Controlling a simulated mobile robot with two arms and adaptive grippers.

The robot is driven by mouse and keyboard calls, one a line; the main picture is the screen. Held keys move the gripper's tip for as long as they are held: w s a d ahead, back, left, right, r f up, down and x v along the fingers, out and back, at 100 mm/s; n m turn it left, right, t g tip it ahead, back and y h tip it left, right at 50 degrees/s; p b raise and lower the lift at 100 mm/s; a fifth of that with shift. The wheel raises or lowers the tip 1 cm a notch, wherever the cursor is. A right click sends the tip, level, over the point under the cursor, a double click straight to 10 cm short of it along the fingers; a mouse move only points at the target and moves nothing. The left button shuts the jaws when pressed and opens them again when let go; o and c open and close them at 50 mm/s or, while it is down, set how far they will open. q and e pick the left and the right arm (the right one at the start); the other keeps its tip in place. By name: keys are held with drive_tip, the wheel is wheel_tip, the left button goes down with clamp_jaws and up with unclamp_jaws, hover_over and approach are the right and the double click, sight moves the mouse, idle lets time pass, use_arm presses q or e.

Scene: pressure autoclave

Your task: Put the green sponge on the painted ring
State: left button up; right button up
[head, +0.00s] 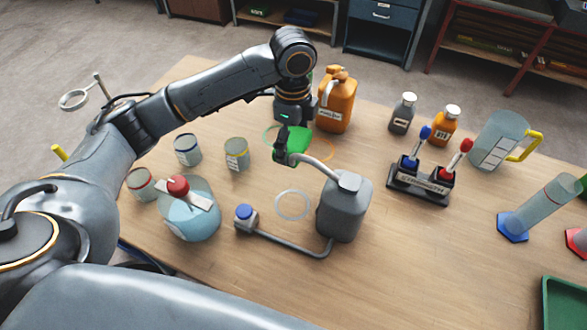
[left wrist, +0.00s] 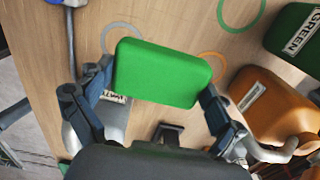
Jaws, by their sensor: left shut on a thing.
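My left gripper (head: 288,138) is shut on the green sponge (head: 297,139), which it holds over the table. In the left wrist view the sponge (left wrist: 162,72) lies between the two fingers (left wrist: 158,95). Three painted rings show on the table. A pale grey ring (head: 277,205) lies bare, nearer than the sponge. An orange ring (head: 332,152) and a green ring (head: 265,134) lie around the sponge's place, both partly hidden. Whether the sponge touches the table, I cannot tell. My right gripper is not in view.
A grey can (head: 343,210) with a bent spout stands beside the pale ring. An orange jug (head: 337,100) stands close behind the gripper. Small jars (head: 237,155) and a blue-liquid flask (head: 188,215) stand left. A labelled switch stand (head: 420,184) is right.

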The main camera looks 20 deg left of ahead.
use_arm(q)
hover_over(293, 179)
wheel_tip(293, 179, down, 7)
drive_tip(key=shift+r+p, duration=0.1)
drive_tip(key=shift+p, duration=0.25)
drive_tip(key=shift+f, duration=0.3)
wheel_tip(293, 179, down, 3)
drive_tip(key=shift+s+f, duration=0.1)
drive_tip(key=shift+f, duration=0.35)
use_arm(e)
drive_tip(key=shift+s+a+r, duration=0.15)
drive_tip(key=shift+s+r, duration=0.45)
use_arm(q)
drive_tip(key=shift+f, duration=0.15)
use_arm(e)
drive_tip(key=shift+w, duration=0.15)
use_arm(q)
drive_tip(key=o, duration=0.9)
drive_tip(key=shift+c, duration=0.2)
